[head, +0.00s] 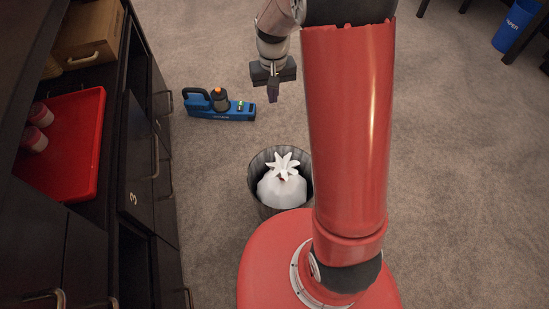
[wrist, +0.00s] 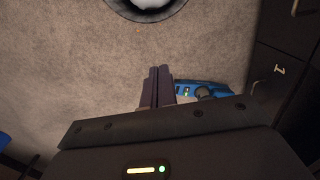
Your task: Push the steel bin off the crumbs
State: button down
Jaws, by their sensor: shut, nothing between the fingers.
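The steel bin (head: 254,178) stands upright on the carpet, just in front of my red base and near the cabinets. A tied white bag (head: 281,188) fills it. In the wrist view the bin's rim (wrist: 118,9) is cut off by the top edge. A few tiny orange specks (wrist: 138,29), possibly crumbs, lie on the carpet close to the bin; the head view does not show them clearly. My gripper (head: 272,95) is shut and empty, pointing down beyond the bin and apart from it. Its closed fingers (wrist: 160,69) show in the wrist view.
A blue handheld device (head: 232,111), perhaps a vacuum, lies on the carpet left of my gripper. Dark cabinets (head: 140,150) with protruding handles line the left, bearing a red tray (head: 88,135). A blue bin (head: 513,27) stands far right. Carpet right of my arm is clear.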

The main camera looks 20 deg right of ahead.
aim_at(275, 159)
jog(key=w+f+g+b, duration=0.1)
jog(key=w+f, duration=0.1)
jog(key=f, duration=0.8)
jog(key=w+f+g+b, duration=0.1)
jog(key=w+f, duration=0.1)
jog(key=f, duration=0.9)
jog(key=s+f, duration=0.1)
jog(key=f, duration=0.2)
jog(key=s+f+b, duration=0.1)
jog(key=s+f, duration=0.1)
jog(key=f, duration=0.1)
jog(key=s+f+b, duration=0.1)
jog(key=s+f, duration=0.1)
jog(key=f, duration=0.1)
jog(key=shift+s, duration=0.75)
